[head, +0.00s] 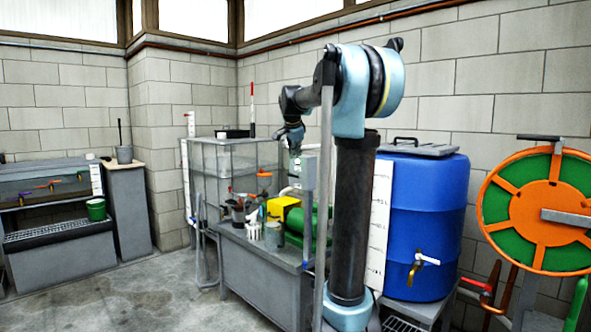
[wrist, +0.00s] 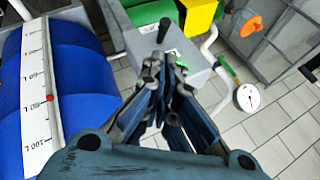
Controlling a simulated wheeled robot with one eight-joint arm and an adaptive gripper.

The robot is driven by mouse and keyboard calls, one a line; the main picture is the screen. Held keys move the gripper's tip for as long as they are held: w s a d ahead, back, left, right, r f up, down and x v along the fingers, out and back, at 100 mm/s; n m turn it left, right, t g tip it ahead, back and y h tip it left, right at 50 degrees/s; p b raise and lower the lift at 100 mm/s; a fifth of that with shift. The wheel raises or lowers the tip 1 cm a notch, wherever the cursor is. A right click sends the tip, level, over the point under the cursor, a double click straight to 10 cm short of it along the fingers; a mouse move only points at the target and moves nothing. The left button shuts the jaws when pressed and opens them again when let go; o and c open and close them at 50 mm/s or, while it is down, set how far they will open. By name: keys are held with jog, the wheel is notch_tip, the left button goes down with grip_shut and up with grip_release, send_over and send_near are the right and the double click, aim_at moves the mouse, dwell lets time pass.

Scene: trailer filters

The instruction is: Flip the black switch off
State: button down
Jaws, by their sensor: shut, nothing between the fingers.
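The black switch (wrist: 165,29) is a short black lever on top of a grey box (wrist: 146,41), seen in the wrist view just beyond my fingertips. The lever slants in that picture. My gripper (wrist: 166,68) is shut and empty, with its fingertips over the near side of the box and apart from the lever in the picture. Whether the fingers touch the box is unclear. In the head view my gripper (head: 294,148) hangs down at the grey box (head: 304,171) above the bench; the switch itself cannot be made out there.
A large blue barrel (head: 428,225) with a tap stands to the right of my arm. A yellow block (head: 281,208) and a green cylinder (head: 318,226) sit by the box. A clear tank (head: 232,165) is behind. A round dial gauge (wrist: 247,97) is right of my fingers.

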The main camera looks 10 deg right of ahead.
send_near(297, 176)
jog(key=x, duration=0.4)
jog(key=shift+w+d+f, duration=0.1)
jog(key=shift+w+f, duration=0.05)
jog(key=shift+w, duration=0.2)
